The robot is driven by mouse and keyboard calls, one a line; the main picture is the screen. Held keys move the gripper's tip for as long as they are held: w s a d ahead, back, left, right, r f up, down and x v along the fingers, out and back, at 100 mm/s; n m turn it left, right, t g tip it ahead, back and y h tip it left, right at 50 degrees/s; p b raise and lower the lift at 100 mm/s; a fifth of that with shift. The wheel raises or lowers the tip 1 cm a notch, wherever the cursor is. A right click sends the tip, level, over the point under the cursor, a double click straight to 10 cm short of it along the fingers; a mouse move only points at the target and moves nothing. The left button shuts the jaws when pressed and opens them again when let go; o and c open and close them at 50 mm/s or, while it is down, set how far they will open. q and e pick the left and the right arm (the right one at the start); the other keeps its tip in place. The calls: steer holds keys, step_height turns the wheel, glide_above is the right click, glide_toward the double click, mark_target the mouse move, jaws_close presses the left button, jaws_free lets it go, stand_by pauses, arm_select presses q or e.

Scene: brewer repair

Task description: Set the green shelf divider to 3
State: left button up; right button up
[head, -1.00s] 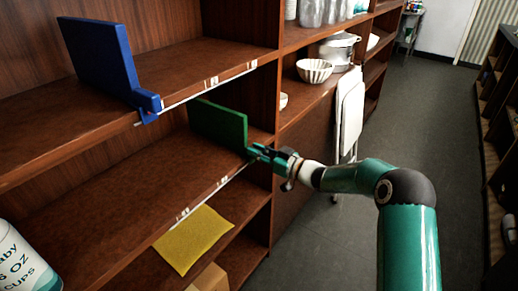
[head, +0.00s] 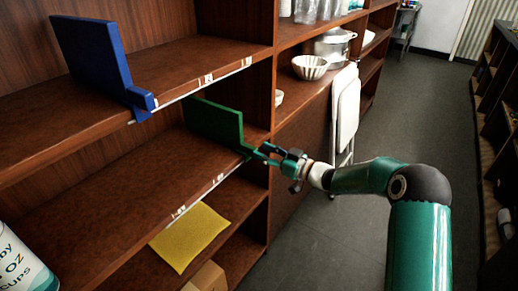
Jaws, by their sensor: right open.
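The green shelf divider (head: 216,123) stands upright on the middle shelf, toward its right end. Its clip sits at the shelf's front edge, on a white label strip (head: 197,197) with small marks that are too small to read surely. My right gripper (head: 266,152) is at the divider's front clip, with its fingers open around or beside it; I cannot tell whether they touch. My left gripper is not in view.
A blue divider (head: 92,58) stands on the shelf above. A yellow cloth (head: 190,237) and a cardboard box (head: 207,279) are on the lower shelf. A folded white chair (head: 345,110) leans behind my right gripper. A labelled cup container (head: 18,262) is at lower left.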

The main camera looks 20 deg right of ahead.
steer(key=v, duration=0.8)
steer(key=shift+d, duration=0.1)
